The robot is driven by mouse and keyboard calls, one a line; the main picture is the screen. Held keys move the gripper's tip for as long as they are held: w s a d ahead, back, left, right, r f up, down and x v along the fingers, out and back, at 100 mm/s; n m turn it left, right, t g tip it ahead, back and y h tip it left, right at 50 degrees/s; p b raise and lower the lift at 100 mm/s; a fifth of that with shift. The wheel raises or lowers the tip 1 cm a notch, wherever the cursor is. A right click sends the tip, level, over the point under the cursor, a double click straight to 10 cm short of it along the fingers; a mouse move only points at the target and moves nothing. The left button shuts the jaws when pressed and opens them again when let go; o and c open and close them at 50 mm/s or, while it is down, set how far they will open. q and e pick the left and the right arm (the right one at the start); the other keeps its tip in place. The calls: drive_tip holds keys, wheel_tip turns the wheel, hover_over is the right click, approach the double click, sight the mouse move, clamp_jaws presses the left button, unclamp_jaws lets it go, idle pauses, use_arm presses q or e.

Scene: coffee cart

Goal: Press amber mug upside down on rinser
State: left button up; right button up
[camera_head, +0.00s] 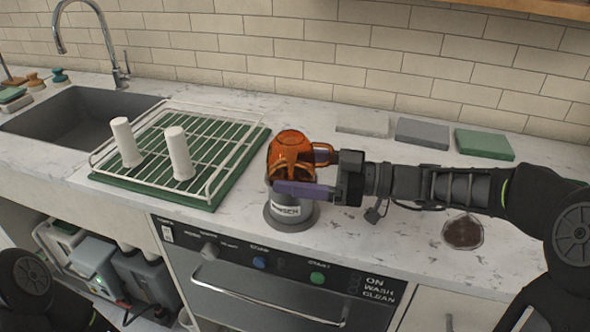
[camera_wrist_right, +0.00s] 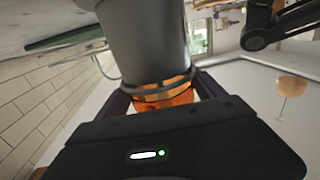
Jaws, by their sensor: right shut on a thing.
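The amber mug (camera_head: 291,146) is see-through orange and upside down, its base facing up. In the right wrist view the mug (camera_wrist_right: 168,97) shows between the fingers against the grey rinser (camera_wrist_right: 143,40). Whether the mug is pressed fully down is hard to tell. My left gripper is not in view.
A drying rack (camera_head: 213,198) with two white upright posts stands left of the rinser on a green tray. A sink (camera_head: 75,125) with a tap is at far left. Grey and green blocks (camera_head: 485,144) lie along the wall. A brown round patch (camera_head: 463,232) is on the right counter.

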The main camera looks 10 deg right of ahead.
sight(306, 140)
drive_tip(key=shift+r, duration=3.45)
